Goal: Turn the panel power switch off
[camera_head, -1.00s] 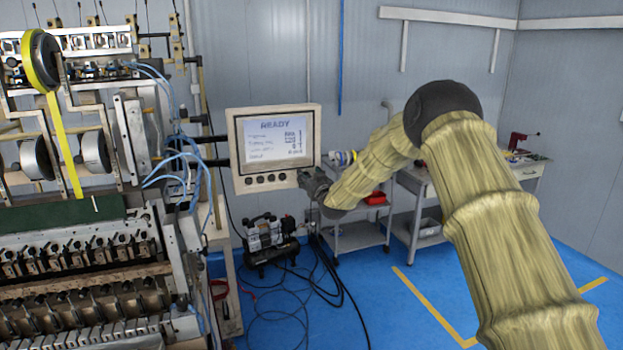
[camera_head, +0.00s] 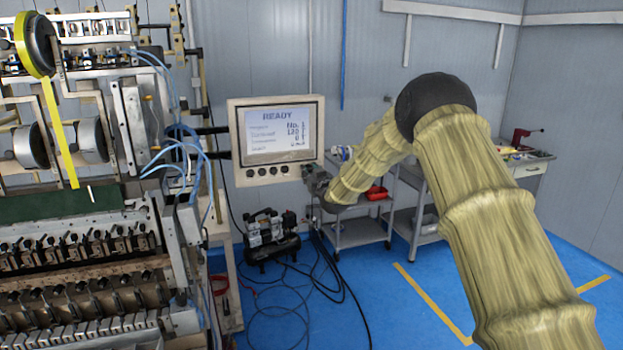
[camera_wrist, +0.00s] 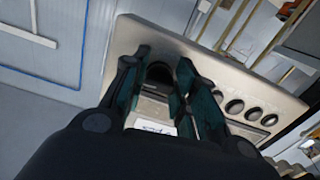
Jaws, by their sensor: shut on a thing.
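The control panel (camera_head: 230,140) is a beige box with a lit screen that reads READY. A row of dark round knobs (camera_head: 261,171) runs along its lower edge; they also show in the wrist view (camera_wrist: 236,106). My gripper (camera_head: 312,178) is at the panel's lower right corner. In the wrist view my gripper's fingers (camera_wrist: 158,85) are on both sides of a dark round power switch (camera_wrist: 159,72) and are shut on it. A white label (camera_wrist: 155,128) shows between the fingers. The switch is hidden by my gripper in the head view.
The coil winder (camera_head: 90,250) with blue hoses fills the left. A small compressor (camera_head: 268,238) and loose black cables lie on the blue floor below the panel. A grey cart (camera_head: 355,235) and a bench (camera_head: 525,165) stand behind my arm.

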